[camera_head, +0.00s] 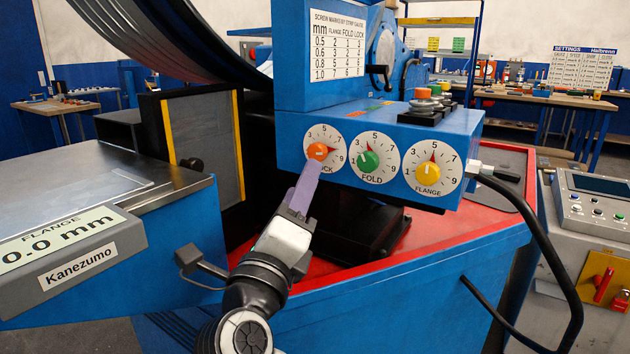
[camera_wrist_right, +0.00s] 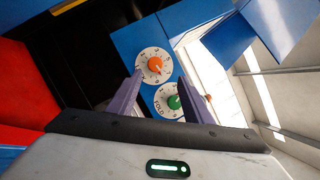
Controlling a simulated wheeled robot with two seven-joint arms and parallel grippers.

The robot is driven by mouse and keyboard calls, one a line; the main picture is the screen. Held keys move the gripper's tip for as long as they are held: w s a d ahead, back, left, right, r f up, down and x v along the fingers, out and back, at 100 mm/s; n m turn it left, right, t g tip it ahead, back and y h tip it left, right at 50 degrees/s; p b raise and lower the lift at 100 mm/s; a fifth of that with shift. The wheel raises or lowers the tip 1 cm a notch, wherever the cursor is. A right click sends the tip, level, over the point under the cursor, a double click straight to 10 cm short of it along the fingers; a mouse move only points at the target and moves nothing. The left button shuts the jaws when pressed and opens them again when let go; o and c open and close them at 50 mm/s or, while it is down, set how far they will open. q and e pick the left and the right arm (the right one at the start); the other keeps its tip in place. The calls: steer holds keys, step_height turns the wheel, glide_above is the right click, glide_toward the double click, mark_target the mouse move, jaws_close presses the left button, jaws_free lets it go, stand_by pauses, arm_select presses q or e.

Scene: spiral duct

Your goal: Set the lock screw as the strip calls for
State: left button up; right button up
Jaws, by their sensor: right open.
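The lock screw is an orange knob (camera_head: 317,151) on a white dial marked 1 to 9, left of three on the blue box. Its red pointer is turned right, toward about 7 to 8. It also shows in the right wrist view (camera_wrist_right: 155,64). My right gripper (camera_head: 301,192) is open, its purple fingers close below the lock dial, partly covering its label. In the wrist view the knob lies between and beyond the fingertips, apparently not gripped. A chart (camera_head: 337,45) lists flange, fold and lock marks by mm. A display (camera_head: 60,235) reads FLANGE 0.0 mm. My left gripper is out of view.
The green fold knob (camera_head: 367,161) and yellow flange knob (camera_head: 427,173) sit to the right on the same box. Buttons (camera_head: 423,100) stand on top. A black cable (camera_head: 530,220) hangs at right. A red-topped blue base (camera_head: 440,240) lies below.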

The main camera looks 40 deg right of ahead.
mark_target(316, 155)
steer(key=x, duration=0.6)
steer(key=f+x, duration=0.1)
steer(key=x, duration=0.2)
steer(key=shift+w+d, duration=0.1)
steer(key=shift+w, duration=0.05)
steer(key=shift+w+d+r, duration=0.15)
steer(key=shift+w+d, duration=0.25)
steer(key=shift+d, duration=0.05)
